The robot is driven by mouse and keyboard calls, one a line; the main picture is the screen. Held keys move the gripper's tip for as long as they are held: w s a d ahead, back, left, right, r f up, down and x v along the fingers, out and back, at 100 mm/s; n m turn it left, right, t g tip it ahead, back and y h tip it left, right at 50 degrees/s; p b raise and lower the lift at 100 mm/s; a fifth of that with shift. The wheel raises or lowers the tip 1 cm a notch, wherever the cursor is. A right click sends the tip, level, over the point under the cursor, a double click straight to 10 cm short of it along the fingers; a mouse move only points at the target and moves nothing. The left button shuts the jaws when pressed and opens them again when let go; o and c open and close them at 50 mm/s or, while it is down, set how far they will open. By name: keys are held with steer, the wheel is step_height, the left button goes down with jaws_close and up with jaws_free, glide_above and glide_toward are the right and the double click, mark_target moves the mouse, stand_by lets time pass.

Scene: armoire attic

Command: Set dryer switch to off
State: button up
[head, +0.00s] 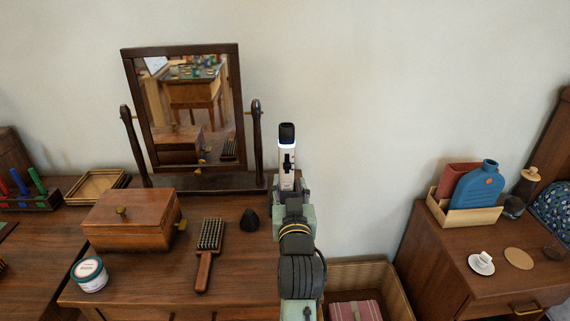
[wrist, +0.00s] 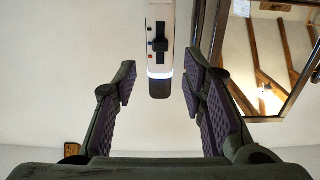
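The dryer (head: 287,142) is a slim white body with a black end and a glowing white-blue ring, upright near the wall, right of the mirror. Its lower part is hidden by my arm. The wrist view also shows the dryer (wrist: 158,75), with its black end pointing down. A black slide switch (wrist: 161,38) sits on its face, beside small red and blue marks; which setting it is at I cannot tell. My gripper (wrist: 160,80) is open, fingers on either side of the dryer in the picture, with clear gaps. It also shows in the head view (head: 289,190).
A tilting mirror (head: 190,110) stands left of the dryer. On the dresser are a wooden box (head: 132,219), a brush (head: 208,252), a dark cone (head: 250,220) and a jar (head: 89,274). The wall right of the dryer is clear.

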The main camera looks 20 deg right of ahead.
mark_target(287, 167)
steer(key=p+x, duration=0.1)
steer(key=x, duration=0.6)
steer(key=shift+w+p, duration=0.15)
steer(key=shift+p, duration=0.25)
steer(key=shift+c, duration=0.4)
jaws_close()
